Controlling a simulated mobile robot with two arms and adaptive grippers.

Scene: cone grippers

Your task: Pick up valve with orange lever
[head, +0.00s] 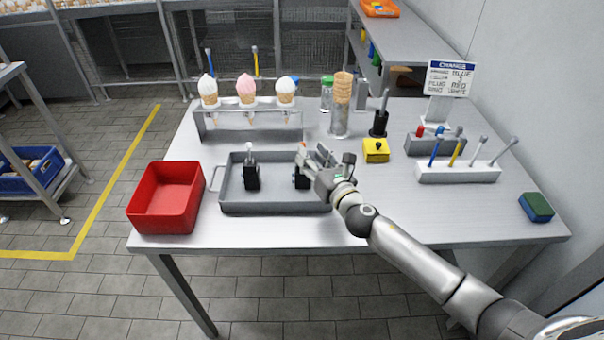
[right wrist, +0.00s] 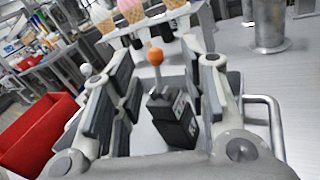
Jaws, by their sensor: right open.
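The valve with the orange lever (right wrist: 175,115) is a black block with an upright stem and an orange ball on top. It stands in the grey tray (head: 275,208) and shows between my right gripper's fingers in the right wrist view. In the head view my right gripper (head: 313,163) partly hides this valve (head: 299,181). The right gripper is open, and gaps show beside the valve in the wrist view. A similar black valve with a white knob (head: 251,176) stands left of it in the same tray. My left gripper is not in view.
A red bin (head: 166,197) stands left of the tray. Behind it is a rack (head: 250,125) with ice cream cones. To the right are a yellow box (head: 376,151), a white block with levers (head: 458,173) and a green-blue sponge (head: 536,207).

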